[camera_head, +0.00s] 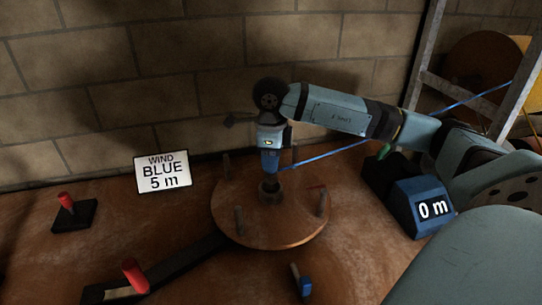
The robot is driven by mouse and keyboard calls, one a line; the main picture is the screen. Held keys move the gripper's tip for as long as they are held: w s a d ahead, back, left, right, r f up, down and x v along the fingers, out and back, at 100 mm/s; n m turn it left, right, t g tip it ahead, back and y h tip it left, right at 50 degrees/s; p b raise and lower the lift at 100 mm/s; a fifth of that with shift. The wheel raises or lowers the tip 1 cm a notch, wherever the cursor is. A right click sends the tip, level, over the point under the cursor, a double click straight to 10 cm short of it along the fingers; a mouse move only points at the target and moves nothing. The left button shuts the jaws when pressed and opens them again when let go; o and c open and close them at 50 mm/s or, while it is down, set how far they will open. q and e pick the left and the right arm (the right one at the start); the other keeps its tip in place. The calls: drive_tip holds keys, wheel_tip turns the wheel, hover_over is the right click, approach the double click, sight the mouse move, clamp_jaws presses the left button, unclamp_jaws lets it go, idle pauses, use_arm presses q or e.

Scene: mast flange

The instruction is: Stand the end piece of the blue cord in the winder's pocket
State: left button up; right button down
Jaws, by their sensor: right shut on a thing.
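The winder (245,222) is a round brown disc lying flat, with several upright pegs on it and a dark hub with the pocket (269,188) in its middle. My right gripper (269,178) points straight down just above this hub and is shut. The blue cord (330,154) runs from its fingertips to the right, so it holds the cord's end piece, which is mostly hidden by the fingers. I cannot tell whether the end piece is inside the pocket or just over it. My left gripper is not in view.
A dark crank bar with a red knob (134,275) reaches front left. A blue-based meter (418,206) reads "0 m" at right. A sign (163,172) reads "WIND BLUE 5 m". A red-topped post (68,204) stands at left, a small blue-tipped piece (305,286) in front. A metal frame (424,50) rises at right.

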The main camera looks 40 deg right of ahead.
drive_tip(key=shift+f+b, duration=1.5)
drive_tip(key=shift+f, duration=0.75)
drive_tip(key=c, duration=0.8)
unclamp_jaws()
wheel_tip(320, 180, up, 14)
drive_tip(key=shift+f+p, duration=0.1)
drive_tip(key=shift+p, duration=0.7)
